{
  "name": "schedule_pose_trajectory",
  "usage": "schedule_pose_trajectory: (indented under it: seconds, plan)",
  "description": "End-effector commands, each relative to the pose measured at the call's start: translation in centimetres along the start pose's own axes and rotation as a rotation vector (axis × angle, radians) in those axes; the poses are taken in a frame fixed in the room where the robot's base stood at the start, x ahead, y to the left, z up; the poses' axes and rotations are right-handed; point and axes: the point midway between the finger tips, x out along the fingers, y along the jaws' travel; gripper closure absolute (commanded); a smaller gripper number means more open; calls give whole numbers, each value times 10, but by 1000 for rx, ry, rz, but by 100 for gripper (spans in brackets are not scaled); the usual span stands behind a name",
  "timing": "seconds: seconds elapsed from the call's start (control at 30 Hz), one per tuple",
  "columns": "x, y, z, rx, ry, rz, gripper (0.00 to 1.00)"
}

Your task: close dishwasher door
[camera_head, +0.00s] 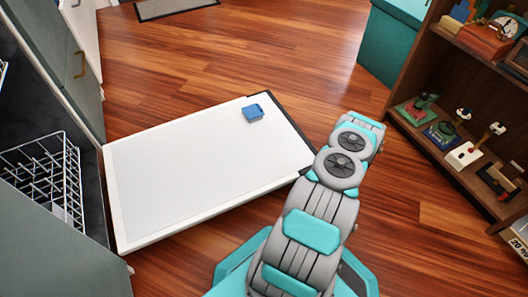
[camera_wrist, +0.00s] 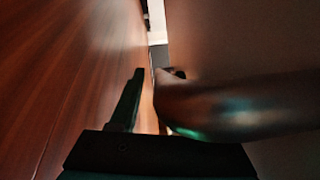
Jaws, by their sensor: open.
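The dishwasher door (camera_head: 200,165) lies folded down, close to level, with its white inner face up and a small blue part (camera_head: 253,112) near its far outer corner. It joins the dishwasher opening (camera_head: 92,185) on the left. My arm stands just right of the door's dark outer edge, and my gripper is hidden in the head view. In the wrist view, my gripper (camera_wrist: 154,75) is open, low beside the wood floor. A smooth brownish surface and a dark rounded shape fill the right side close to the fingers; I cannot tell whether they touch.
A white wire rack (camera_head: 45,175) sits inside the dishwasher. A brown bookshelf (camera_head: 405,62) with several small objects stands on the right, near my arm. A teal box (camera_head: 392,45) stands at the back. The wood floor beyond the door is clear up to a grey mat (camera_head: 172,8).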

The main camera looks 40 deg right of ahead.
Motion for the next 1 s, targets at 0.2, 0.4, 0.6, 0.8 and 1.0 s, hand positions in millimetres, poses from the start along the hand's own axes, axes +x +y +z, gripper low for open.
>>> schedule_pose_trajectory:
  seconds: [0.2,0.4,0.6,0.8,1.0]
  plan:
    - [0,0,0,0,0,0,61]
    - [0,0,0,0,0,0,83]
    - [0,0,0,1,0,0,100]
    - [0,0,0,1,0,0,100]
    - [0,0,0,1,0,0,100]
